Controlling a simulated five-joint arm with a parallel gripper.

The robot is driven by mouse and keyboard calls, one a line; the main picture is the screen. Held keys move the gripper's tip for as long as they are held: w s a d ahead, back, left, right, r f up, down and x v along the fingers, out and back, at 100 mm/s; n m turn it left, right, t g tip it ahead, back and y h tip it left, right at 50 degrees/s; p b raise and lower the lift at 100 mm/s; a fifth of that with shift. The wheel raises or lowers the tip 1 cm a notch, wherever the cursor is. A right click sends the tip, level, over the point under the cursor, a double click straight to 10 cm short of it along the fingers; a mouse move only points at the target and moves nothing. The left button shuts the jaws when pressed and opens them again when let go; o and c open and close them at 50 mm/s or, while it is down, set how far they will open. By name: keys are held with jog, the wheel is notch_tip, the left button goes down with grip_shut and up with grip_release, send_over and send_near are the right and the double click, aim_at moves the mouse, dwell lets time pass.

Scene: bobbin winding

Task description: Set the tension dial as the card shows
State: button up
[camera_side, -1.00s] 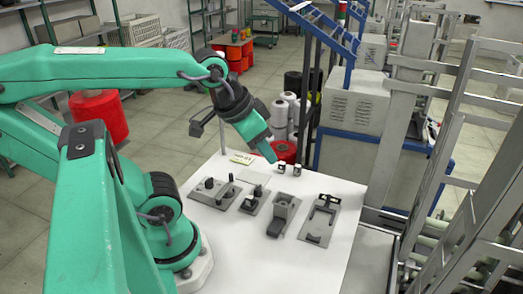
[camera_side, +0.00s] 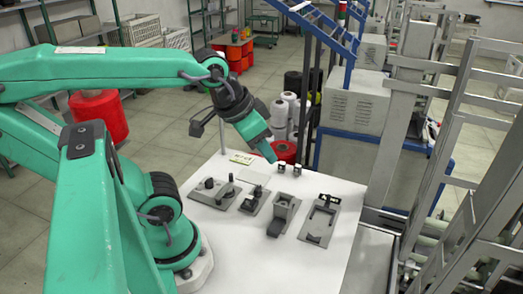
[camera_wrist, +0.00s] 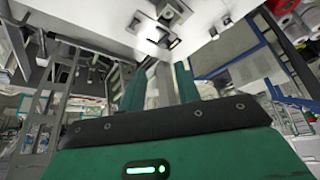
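A small card (camera_side: 242,158) with dark lettering stands at the back left of the white table; I cannot read it surely. A grey plate (camera_side: 222,198) at the left holds a round dark knob (camera_side: 208,183) and a thin post. A second plate beside it carries another dark knob-like part (camera_side: 250,205). I cannot tell which of these is the tension dial, and no scale is legible. My gripper (camera_side: 272,158) hangs above the back of the table, apart from the fixtures. In the wrist view its two green fingers (camera_wrist: 160,92) stand apart with nothing seen held.
Two more grey fixtures, a block with a slide (camera_side: 282,210) and a framed plate (camera_side: 320,222), stand to the right. Two small dark-and-white bobbin-like pieces (camera_side: 290,169) stand at the back edge. The front of the white table (camera_side: 270,265) is clear.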

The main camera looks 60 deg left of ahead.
jog(key=a, duration=0.1)
jog(key=n+g, duration=0.6)
jog(key=n, duration=0.2)
send_over(208, 179)
notch_tip(208, 179, down, 15)
jog(key=shift+d+f, duration=0.1)
jog(key=shift+f, duration=0.1)
jog(key=shift+f, duration=3.75)
grip_shut()
